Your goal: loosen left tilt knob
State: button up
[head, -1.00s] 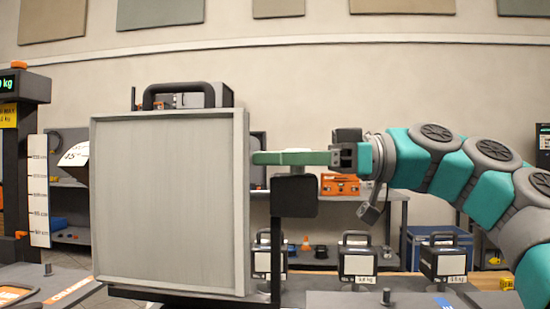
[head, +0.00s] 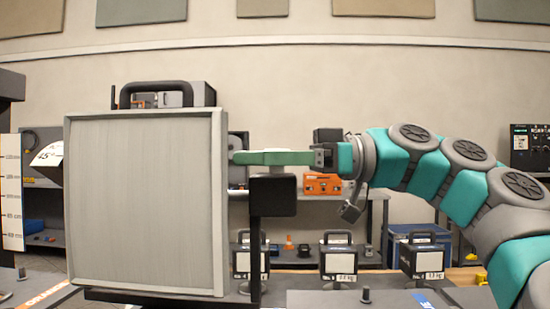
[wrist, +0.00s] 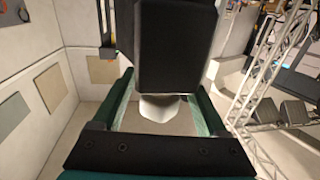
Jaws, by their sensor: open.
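The light panel (head: 145,205) stands upright at left in the head view, its pale grey front facing me. My gripper (head: 236,158) reaches in from the right, level, with its green fingers ending at the panel's right edge. A dark block (head: 272,195) sits just under the fingers on a black upright. In the wrist view the fingers of my gripper (wrist: 158,105) are apart. A pale rounded piece (wrist: 158,108) shows between them, partly behind a black block (wrist: 175,45). I cannot tell whether this piece is the left tilt knob; no knob shows clearly in the head view.
Several black-handled weight cases (head: 338,262) stand in a row at lower right. An orange toolbox (head: 322,184) rests on a shelf behind. A height scale (head: 11,190) stands at far left. In the wrist view a metal truss (wrist: 275,70) runs along the right.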

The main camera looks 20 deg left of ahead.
jog(key=shift+v, duration=3.65)
